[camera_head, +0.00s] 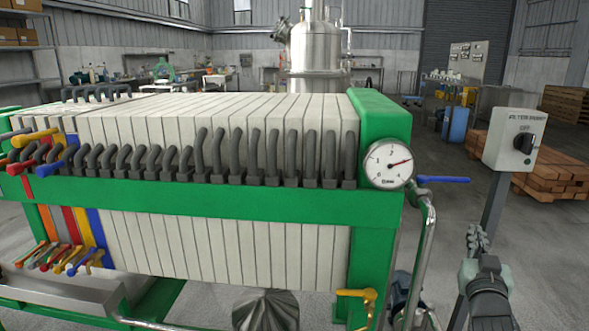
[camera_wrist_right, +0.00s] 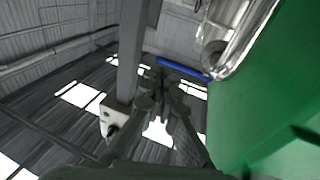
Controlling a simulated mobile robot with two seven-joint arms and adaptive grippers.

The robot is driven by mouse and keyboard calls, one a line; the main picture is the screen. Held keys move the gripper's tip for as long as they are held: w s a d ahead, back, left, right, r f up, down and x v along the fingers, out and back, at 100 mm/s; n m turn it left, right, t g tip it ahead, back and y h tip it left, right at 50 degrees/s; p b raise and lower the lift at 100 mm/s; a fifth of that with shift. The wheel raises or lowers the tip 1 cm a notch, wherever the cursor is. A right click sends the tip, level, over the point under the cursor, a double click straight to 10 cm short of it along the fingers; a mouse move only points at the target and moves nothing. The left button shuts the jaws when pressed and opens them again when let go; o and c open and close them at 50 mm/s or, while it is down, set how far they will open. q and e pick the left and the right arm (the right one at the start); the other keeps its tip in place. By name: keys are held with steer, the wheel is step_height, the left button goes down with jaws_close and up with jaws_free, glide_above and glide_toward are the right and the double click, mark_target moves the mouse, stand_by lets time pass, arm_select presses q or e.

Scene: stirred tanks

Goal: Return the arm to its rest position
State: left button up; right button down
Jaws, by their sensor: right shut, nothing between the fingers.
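My right gripper (camera_head: 477,238) is at the lower right of the head view, pointing upward, shut and empty. It stands in front of the grey post, below the switch box (camera_head: 512,139), and to the right of the green press frame (camera_head: 381,115). In the right wrist view the gripper (camera_wrist_right: 160,75) shows at the centre with its fingers together. The post (camera_wrist_right: 130,50) is just left of it there, and the green frame (camera_wrist_right: 262,85) fills the right side. My left gripper is not in view.
A pressure gauge (camera_head: 388,164), a blue-handled valve (camera_head: 443,180) and a bent steel pipe (camera_head: 424,240) sit at the press's right end, near my right arm. A yellow valve (camera_head: 366,298) is low down. Wooden beams (camera_head: 550,166) lie behind the switch box.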

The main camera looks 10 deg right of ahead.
steer(key=s+a+f+n+g+y, duration=0.1)
steer(key=s+a+f+g+y, duration=0.15)
steer(key=f, duration=0.45)
steer(key=s+a+f+n+g+y, duration=0.1)
steer(key=s+a+f+g, duration=0.15)
steer(key=f, duration=0.45)
steer(key=s+a+f+n+g+y, duration=0.1)
steer(key=s+a+f+n, duration=0.2)
steer(key=f, duration=0.4)
steer(key=s+a+f+g+y, duration=0.1)
steer(key=s+a+f+g, duration=0.1)
steer(key=s+a+f, duration=0.2)
steer(key=s+a+f+n+g+y, duration=0.1)
steer(key=s+a+f+g, duration=0.2)
steer(key=s+f, duration=0.3)
steer(key=s+a+f+n+g+y, duration=0.1)
steer(key=s+a+f+g, duration=0.2)
steer(key=s, duration=0.7)
steer(key=shift+s+a+f, duration=0.2)
steer(key=shift+a+f, duration=0.6)
steer(key=shift+f, duration=0.15)
steer(key=shift+w+d, duration=0.1)
steer(key=shift+w, duration=0.05)
